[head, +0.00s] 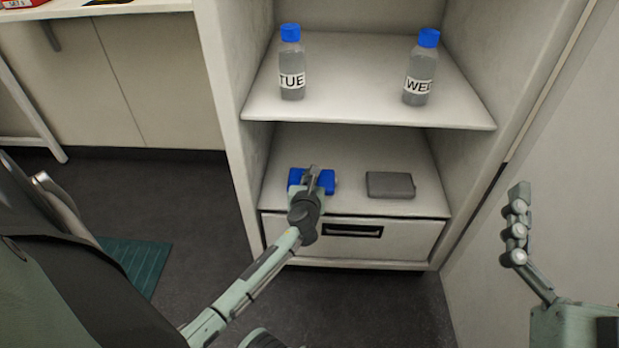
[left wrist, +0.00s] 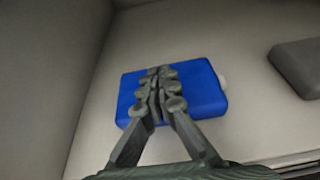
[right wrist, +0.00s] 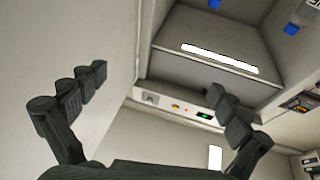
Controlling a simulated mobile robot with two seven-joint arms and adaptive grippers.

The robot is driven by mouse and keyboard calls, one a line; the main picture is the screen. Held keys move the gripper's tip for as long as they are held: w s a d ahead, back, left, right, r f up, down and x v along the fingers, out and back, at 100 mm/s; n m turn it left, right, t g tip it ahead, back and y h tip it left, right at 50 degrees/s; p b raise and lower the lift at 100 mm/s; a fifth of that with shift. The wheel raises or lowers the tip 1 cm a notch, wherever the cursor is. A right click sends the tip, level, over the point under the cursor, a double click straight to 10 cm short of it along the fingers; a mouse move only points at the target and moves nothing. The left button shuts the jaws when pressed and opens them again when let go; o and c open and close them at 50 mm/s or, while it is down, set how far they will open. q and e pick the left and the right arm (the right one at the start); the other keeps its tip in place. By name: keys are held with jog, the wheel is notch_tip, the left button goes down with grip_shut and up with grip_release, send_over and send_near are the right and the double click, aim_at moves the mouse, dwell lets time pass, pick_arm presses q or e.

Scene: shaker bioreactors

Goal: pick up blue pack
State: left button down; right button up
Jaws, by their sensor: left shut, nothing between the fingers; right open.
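The blue pack (head: 328,181) lies flat on the lower shelf, on its left side. It fills the middle of the left wrist view (left wrist: 205,85), with a small white nub on its right end. My left gripper (head: 313,172) is over the pack. In the left wrist view its fingers (left wrist: 158,80) are shut together in front of the pack's blue top, with nothing between them. I cannot tell whether the fingertips touch the pack. My right gripper (head: 518,225) is off to the right, away from the shelves. Its fingers (right wrist: 155,95) are spread open and empty.
A grey pack (head: 390,185) lies right of the blue one, with a gap between. The upper shelf (head: 350,105) holds bottles marked TUE (head: 292,65) and WED (head: 420,70). A drawer (head: 400,240) is below. Cabinet side walls bound the lower shelf.

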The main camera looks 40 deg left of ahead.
pick_arm(q)
jog(key=shift+s+f, duration=0.2)
jog(key=shift+f, duration=0.15)
jog(key=shift+s+d, duration=0.15)
jog(key=shift+s, duration=0.05)
jog(key=s+d+p, duration=0.2)
jog(key=s+d, duration=0.2)
jog(key=s, duration=0.2)
jog(key=shift+s+f, duration=0.15)
jog(key=shift+s, duration=0.15)
pick_arm(e)
jog(key=w+d+f+g+h, duration=0.1)
jog(key=d+f+g, duration=0.1)
jog(key=f, duration=0.3)
jog(key=w+d+f+g+h, duration=0.1)
jog(key=f+g+h, duration=0.1)
jog(key=f, duration=0.3)
jog(key=shift+d+f+g, duration=0.2)
jog(key=shift+d+g, duration=0.15)
jog(key=shift+g, duration=0.15)
jog(key=shift+r, duration=0.15)
pick_arm(q)
jog(key=shift+r+p, duration=0.8)
jog(key=shift+p, duration=0.25)
pick_arm(e)
jog(key=shift+r, duration=0.75)
